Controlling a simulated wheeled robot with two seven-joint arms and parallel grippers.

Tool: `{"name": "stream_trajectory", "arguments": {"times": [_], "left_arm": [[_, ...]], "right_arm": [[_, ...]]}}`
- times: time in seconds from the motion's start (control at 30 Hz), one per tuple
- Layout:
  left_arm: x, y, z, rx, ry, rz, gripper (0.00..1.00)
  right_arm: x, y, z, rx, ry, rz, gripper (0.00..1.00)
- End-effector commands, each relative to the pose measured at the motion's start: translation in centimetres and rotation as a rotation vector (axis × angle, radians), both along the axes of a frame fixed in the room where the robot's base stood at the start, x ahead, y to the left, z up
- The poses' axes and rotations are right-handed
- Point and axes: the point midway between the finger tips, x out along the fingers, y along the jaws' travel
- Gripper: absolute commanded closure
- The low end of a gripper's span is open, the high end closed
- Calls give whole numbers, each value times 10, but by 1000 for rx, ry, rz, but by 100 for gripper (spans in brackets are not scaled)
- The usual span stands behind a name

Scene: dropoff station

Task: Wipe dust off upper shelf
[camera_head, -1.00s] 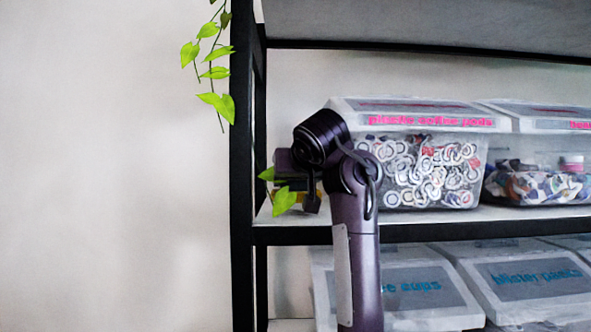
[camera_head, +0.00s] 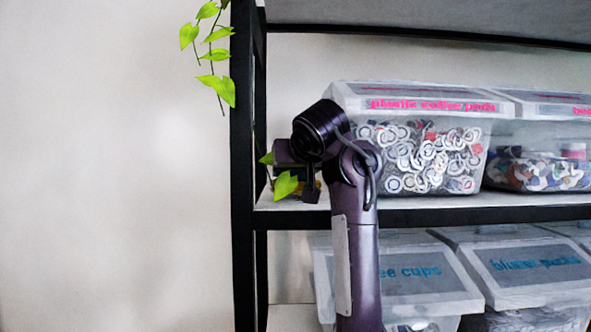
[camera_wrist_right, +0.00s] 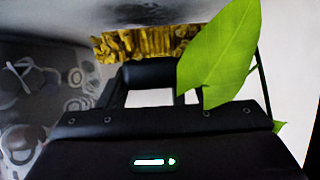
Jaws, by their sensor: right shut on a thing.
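The upper shelf (camera_head: 420,216) is a pale board with a black front edge. My right gripper (camera_head: 308,190) is at its left end, beside the black post, and partly hidden by my own arm and a leaf. In the right wrist view my gripper (camera_wrist_right: 150,78) is shut on a yellow fringed wiping thing (camera_wrist_right: 145,42), which lies beyond the fingers. Only a speck of yellow shows in the head view. A green leaf (camera_wrist_right: 220,55) hangs in front of the gripper in the wrist view. I cannot make out dust. My left gripper is not in view.
A clear bin labelled plastic coffee pods (camera_head: 425,160) stands on the shelf right of my arm, with another bin (camera_head: 540,170) beyond it. A trailing plant (camera_head: 215,60) hangs by the black post (camera_head: 242,150). More lidded bins (camera_head: 420,275) stand below.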

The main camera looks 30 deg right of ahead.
Motion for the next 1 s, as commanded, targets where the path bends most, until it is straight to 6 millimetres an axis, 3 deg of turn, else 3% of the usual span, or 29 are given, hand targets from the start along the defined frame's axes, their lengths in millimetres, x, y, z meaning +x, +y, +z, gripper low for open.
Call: {"name": "stream_trajectory", "arguments": {"times": [0.23, 0.77, 1.0], "left_arm": [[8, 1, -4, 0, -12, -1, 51], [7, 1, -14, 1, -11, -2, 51], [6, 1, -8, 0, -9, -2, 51]], "right_arm": [[0, 0, -6, 0, -1, 0, 59], [0, 0, -17, 0, -1, 0, 59], [4, -3, -14, 0, 2, -2, 59]]}}
